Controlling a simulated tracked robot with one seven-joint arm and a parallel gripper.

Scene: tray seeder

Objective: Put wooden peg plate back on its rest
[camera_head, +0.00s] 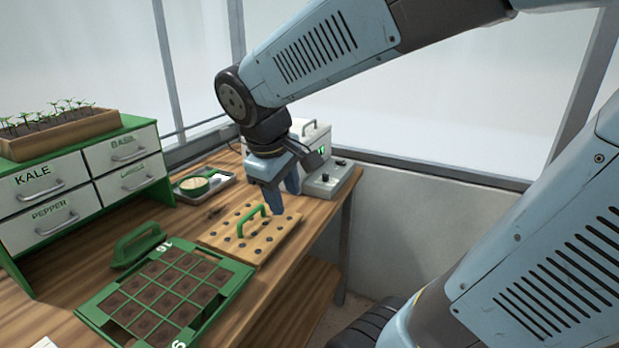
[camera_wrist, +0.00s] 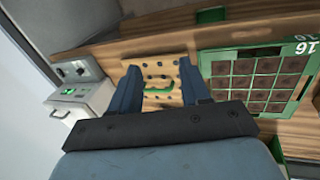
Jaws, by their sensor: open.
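The wooden peg plate (camera_head: 264,238) lies flat on the bench, with dark dots over its top and a green arched handle (camera_head: 250,217) standing up from it. In the wrist view the plate (camera_wrist: 151,68) shows between my fingers, with its handle (camera_wrist: 158,85) crosswise. My gripper (camera_head: 284,205) is open and empty, above the plate's far right part in the head view. Its open fingers (camera_wrist: 160,75) also show in the wrist view. I see no separate rest that I can make out; whether something lies under the plate I cannot tell.
A green seed tray (camera_head: 90,309) with soil cells lies close in front of the plate. A green handled block (camera_head: 137,246) sits left of it. Drawers (camera_head: 44,189), a small tray with a bowl (camera_head: 195,185), and a grey control box (camera_head: 327,184) stand around.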

